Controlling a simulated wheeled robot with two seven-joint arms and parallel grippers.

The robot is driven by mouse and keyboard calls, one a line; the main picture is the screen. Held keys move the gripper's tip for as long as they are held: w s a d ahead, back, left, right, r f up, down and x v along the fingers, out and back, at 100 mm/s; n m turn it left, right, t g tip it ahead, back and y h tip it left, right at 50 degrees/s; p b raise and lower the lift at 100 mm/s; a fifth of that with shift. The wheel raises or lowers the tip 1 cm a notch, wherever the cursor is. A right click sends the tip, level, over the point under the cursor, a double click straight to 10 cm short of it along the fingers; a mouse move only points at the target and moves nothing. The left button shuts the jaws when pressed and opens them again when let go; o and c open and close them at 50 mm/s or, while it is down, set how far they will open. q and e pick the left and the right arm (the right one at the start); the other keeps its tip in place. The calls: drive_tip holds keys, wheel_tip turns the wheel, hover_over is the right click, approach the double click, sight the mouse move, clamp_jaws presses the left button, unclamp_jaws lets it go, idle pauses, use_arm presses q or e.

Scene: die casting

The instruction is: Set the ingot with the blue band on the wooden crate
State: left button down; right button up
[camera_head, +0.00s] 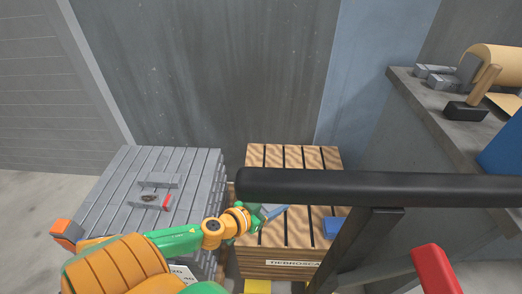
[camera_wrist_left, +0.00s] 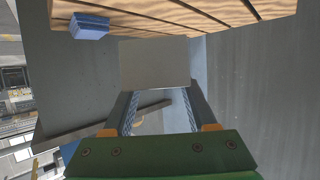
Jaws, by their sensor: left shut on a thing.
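My left gripper (camera_head: 262,212) reaches in from the left over the near left part of the wooden crate (camera_head: 262,240). In the left wrist view the gripper (camera_wrist_left: 158,92) is shut on a plain grey block, the ingot (camera_wrist_left: 154,62), which sticks out beyond the fingertips. A bluish-grey piece of it (camera_head: 277,212) shows in the head view; I cannot make out the band clearly. The slatted crate top also shows in the wrist view (camera_wrist_left: 215,12); I cannot tell whether the ingot touches it. My right gripper is not in view.
A small blue block (camera_head: 332,228) lies on the crate's right side. A grey slatted crate (camera_head: 196,165) on the left bears grey ingots (camera_head: 158,181), one with a red end. A black bar (camera_head: 390,188) crosses in front. The crate's far slats are clear.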

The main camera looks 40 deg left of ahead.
use_arm(q)
drive_tip(key=w+f+b, duration=0.1)
drive_tip(key=w+d+f+b, duration=0.1)
drive_tip(key=f, duration=0.1)
drive_tip(key=w+f+b, duration=0.1)
drive_tip(key=w+f, duration=0.1)
drive_tip(key=shift+w+d, duration=0.1)
drive_tip(key=shift+d, duration=0.2)
drive_tip(key=shift+w+f, duration=0.15)
drive_tip(key=f+b, duration=0.2)
drive_tip(key=f, duration=0.1)
drive_tip(key=shift+w+d, duration=0.15)
drive_tip(key=shift+w, duration=0.05)
drive_tip(key=shift+f+b, duration=0.4)
drive_tip(key=shift+r, duration=0.15)
drive_tip(key=shift+c, duration=1.7)
unclamp_jaws()
drive_tip(key=shift+s, duration=0.1)
drive_tip(key=shift+o, duration=0.7)
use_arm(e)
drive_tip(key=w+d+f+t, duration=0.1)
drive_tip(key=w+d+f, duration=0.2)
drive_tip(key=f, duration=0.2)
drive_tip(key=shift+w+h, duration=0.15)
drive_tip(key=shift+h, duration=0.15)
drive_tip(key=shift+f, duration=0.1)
